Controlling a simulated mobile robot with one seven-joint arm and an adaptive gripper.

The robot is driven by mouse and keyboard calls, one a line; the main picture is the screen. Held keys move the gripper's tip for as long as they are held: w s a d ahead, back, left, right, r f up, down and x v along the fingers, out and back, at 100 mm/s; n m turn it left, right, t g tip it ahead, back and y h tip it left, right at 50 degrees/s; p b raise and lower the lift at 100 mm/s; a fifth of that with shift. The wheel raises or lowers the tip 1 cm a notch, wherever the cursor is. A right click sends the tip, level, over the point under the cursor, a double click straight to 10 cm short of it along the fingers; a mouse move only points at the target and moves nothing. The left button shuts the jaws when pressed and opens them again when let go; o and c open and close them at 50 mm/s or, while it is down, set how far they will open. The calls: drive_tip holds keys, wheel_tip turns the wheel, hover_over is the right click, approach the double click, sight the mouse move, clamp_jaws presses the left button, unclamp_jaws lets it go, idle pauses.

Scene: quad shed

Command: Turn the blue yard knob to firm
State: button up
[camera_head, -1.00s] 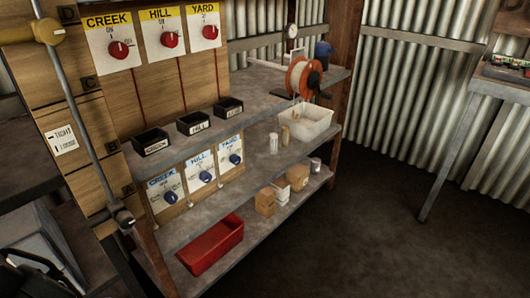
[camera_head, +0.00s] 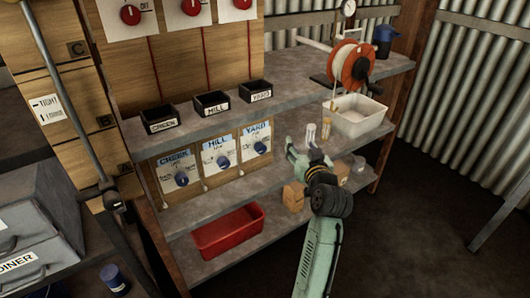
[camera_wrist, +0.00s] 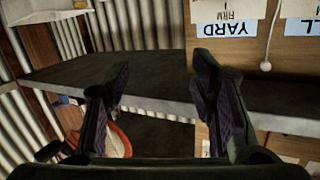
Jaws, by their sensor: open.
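The blue yard knob (camera_head: 260,147) is on a white card under a blue YARD label (camera_head: 257,131), rightmost of three such cards on the lower board. Its pointer setting is too small to read. My gripper (camera_head: 304,152) is to the right of the yard card, in front of the shelf, open with nothing between its fingers, apart from the knob. In the wrist view the two spread fingers (camera_wrist: 158,85) show, with the YARD label (camera_wrist: 227,29) and part of its card at the top. The knob is not visible in that view.
Blue creek (camera_head: 181,178) and hill (camera_head: 223,162) knobs sit to the left. Red knobs are on the upper board. Black bins (camera_head: 211,103) line the shelf above. A red tray (camera_head: 228,230) lies below. Small jars (camera_head: 326,128) and a cardboard box (camera_head: 293,196) are near my gripper.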

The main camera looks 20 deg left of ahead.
sight(263, 151)
drive_tip(key=a+f+g+y, duration=0.3)
drive_tip(key=a+f+y, duration=0.3)
drive_tip(key=f, duration=0.3)
drive_tip(key=shift+n, duration=0.3)
drive_tip(key=p+x, duration=0.1)
drive_tip(key=x, duration=0.9)
drive_tip(key=shift+a, duration=0.35)
drive_tip(key=shift+c, duration=0.3)
drive_tip(key=c, duration=1.1)
